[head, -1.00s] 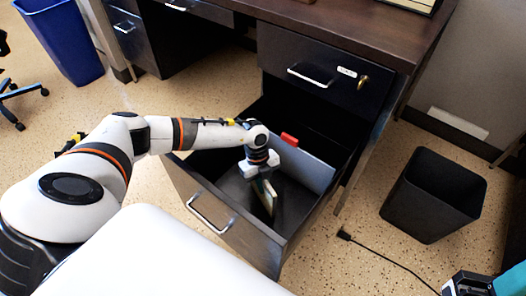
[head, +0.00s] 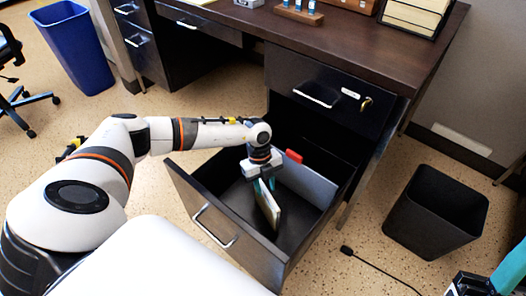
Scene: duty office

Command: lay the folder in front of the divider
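The folder (head: 268,208), a thin cream piece with a dark edge, stands on edge and slightly tilted inside the open lower drawer (head: 241,234). The divider (head: 308,184) is a grey upright plate with a red tab (head: 294,156), farther back in the drawer. The folder is on the front side of it, apart from it in the picture. My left gripper (head: 265,186) is above the folder's top, its teal fingers spread on either side of it. The folder's lower edge is partly hard to see. My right gripper (head: 468,285) shows only partly at the bottom right corner.
The dark desk (head: 365,45) has a closed upper drawer (head: 325,95) above the open one. A black waste bin (head: 436,212) stands to the right, a blue bin (head: 73,47) at the far left. A black cable (head: 378,268) lies on the floor.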

